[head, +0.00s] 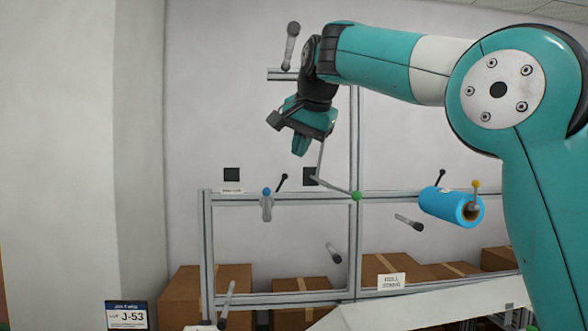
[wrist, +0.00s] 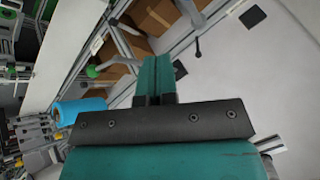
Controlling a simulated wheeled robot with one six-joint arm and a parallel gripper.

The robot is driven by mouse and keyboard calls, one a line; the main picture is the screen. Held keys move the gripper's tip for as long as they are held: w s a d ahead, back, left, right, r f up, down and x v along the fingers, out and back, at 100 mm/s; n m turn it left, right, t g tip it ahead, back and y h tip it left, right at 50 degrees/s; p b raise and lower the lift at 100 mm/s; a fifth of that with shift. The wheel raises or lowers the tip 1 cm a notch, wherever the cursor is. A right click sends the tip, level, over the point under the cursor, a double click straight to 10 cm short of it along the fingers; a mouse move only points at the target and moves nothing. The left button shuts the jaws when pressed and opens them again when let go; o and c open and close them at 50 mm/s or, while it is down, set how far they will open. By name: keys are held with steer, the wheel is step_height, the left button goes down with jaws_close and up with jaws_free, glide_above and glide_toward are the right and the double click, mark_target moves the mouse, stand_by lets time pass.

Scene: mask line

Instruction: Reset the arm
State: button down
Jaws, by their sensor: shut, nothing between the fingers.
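My gripper (head: 300,148) is teal and dark grey and hangs in front of the aluminium frame in the head view, pointing down. Its fingers are together with nothing between them. In the wrist view the closed teal fingers (wrist: 153,72) reach up past a dark grey bar. My teal and white arm comes in from the right and reaches left across the top of the head view. The gripper is apart from the things around it, as far as I can tell.
A blue roll (head: 444,205) sits on the frame at right; the blue roll also shows in the wrist view (wrist: 80,110). The aluminium frame (head: 285,199) crosses below my gripper. Cardboard boxes (head: 300,290) stand low behind it. A J-53 sign (head: 126,316) is at lower left.

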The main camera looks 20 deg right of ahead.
steer(key=s+a+f+n+g+y+b, duration=0.1)
steer(key=s+a+f+n, duration=0.3)
steer(key=s+f, duration=0.7)
steer(key=s+a+f+n+g+y+b, duration=0.2)
steer(key=s+a+f+n, duration=0.3)
steer(key=s+f, duration=0.5)
steer(key=s+a+f+n+g+y+b, duration=0.1)
steer(key=s+a+f+n+g+b, duration=0.1)
steer(key=s+a+f+n+g, duration=0.2)
steer(key=s+f+n, duration=0.3)
steer(key=s+f, duration=0.4)
steer(key=f, duration=0.2)
steer(key=shift+s+a+n+y, duration=0.2)
steer(key=shift+s+n+y, duration=0.1)
steer(key=shift+n+y, duration=0.1)
steer(key=shift+f, duration=0.1)
